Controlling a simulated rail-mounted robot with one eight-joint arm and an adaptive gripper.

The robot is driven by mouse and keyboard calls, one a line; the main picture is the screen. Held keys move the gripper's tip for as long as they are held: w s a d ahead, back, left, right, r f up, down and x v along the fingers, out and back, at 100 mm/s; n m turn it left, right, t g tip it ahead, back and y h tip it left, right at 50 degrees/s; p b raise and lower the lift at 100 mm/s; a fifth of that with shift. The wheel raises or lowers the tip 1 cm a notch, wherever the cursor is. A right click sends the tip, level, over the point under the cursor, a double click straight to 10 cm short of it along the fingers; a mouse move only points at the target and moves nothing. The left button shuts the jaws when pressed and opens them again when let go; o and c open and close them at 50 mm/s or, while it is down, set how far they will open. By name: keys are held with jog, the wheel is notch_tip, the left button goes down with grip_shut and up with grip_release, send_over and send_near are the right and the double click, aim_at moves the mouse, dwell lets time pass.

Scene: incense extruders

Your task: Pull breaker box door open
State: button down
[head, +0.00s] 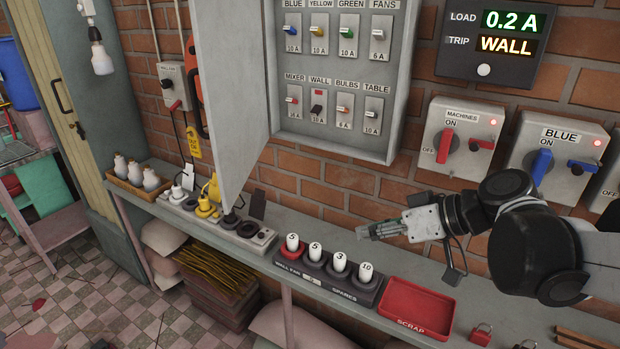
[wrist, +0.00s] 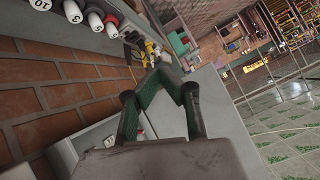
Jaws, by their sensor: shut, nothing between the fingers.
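The grey breaker box (head: 345,75) is on the brick wall, with labelled switches in two rows. Its door (head: 235,85) is hinged at the left and stands swung out from the wall, so the switches are exposed. My gripper (head: 364,233) is to the right of the door and below the box, above the shelf. Its fingers are together and empty, apart from the door in the head view. In the wrist view my gripper (wrist: 162,75) shows its closed fingertips in front of a grey panel (wrist: 218,115), which looks like the door.
A fuse holder (head: 325,282) with white fuses and a red scrap tray (head: 415,310) are on the shelf below my gripper. Rotary switches (head: 460,138) and a load display (head: 490,40) are on the wall at right. Plugs in a power strip (head: 215,222) sit below the door.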

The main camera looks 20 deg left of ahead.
jog(key=s+a+n+g+y+p, duration=0.1)
jog(key=a+n+g+y, duration=0.5)
jog(key=a, duration=1.9)
jog(key=n, duration=0.3)
jog(key=shift+s+a, duration=0.2)
jog(key=shift+a, duration=0.15)
